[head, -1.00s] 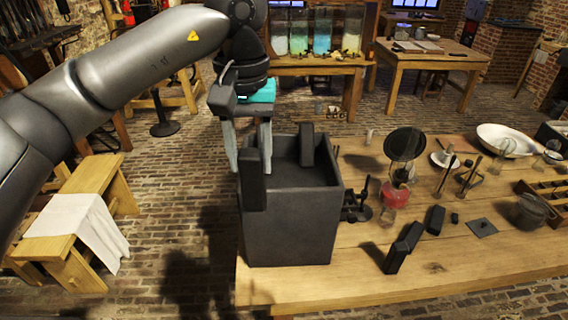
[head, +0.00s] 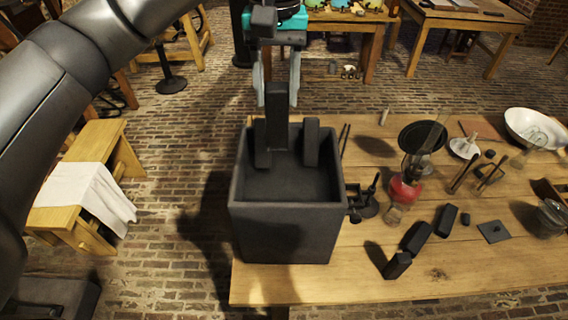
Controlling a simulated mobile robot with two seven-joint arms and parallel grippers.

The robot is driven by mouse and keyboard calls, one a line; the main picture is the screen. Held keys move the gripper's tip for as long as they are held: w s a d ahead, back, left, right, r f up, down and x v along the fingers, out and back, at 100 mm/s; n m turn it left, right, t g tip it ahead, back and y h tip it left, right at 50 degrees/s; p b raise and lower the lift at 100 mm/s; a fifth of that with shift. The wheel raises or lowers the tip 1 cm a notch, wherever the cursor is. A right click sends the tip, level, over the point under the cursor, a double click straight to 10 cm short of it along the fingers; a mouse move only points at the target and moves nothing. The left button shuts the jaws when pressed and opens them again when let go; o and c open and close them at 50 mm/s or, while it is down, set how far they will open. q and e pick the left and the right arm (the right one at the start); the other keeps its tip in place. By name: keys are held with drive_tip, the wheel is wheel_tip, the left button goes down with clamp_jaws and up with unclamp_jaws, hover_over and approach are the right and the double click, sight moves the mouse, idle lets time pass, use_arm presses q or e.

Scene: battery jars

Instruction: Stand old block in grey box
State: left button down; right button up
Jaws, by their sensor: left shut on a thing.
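The dark grey open-topped box (head: 285,232) stands at the left end of the wooden table. My left gripper (head: 277,88) is above the box's back part, shut on a dark upright block (head: 277,115). The held block's lower end overlaps the back of the box in the picture; I cannot tell whether it touches anything. Two other dark blocks stand inside near the back wall, one at the left (head: 262,150), partly behind the held one, and one at the right (head: 311,145). The box floor in front is bare. My right gripper is not in view.
Several dark blocks (head: 417,237) lie on the wooden table (head: 340,285) right of the box, with a flat dark plate (head: 494,231). A small black stand (head: 364,203) is close to the box's right wall, near a red flask (head: 404,190). A white bowl is farther right.

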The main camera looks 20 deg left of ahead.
use_arm(q)
hover_over(277, 146)
wheel_tip(277, 146, down, 5)
drive_tip(key=shift+w+a+r+p, duration=0.1)
drive_tip(key=shift+w+p, duration=0.05)
drive_tip(key=shift+p, duration=0.25)
wheel_tip(277, 146, down, 8)
drive_tip(key=shift+w+p, duration=0.15)
drive_tip(key=shift+p, duration=0.4)
wheel_tip(277, 146, down, 4)
drive_tip(key=shift+f+p, duration=0.25)
drive_tip(key=shift+p, duration=0.05)
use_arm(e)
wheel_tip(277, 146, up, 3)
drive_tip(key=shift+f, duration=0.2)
use_arm(q)
drive_tip(key=shift+f, duration=0.15)
drive_tip(key=shift+c, duration=1.7)
unclamp_jaws()
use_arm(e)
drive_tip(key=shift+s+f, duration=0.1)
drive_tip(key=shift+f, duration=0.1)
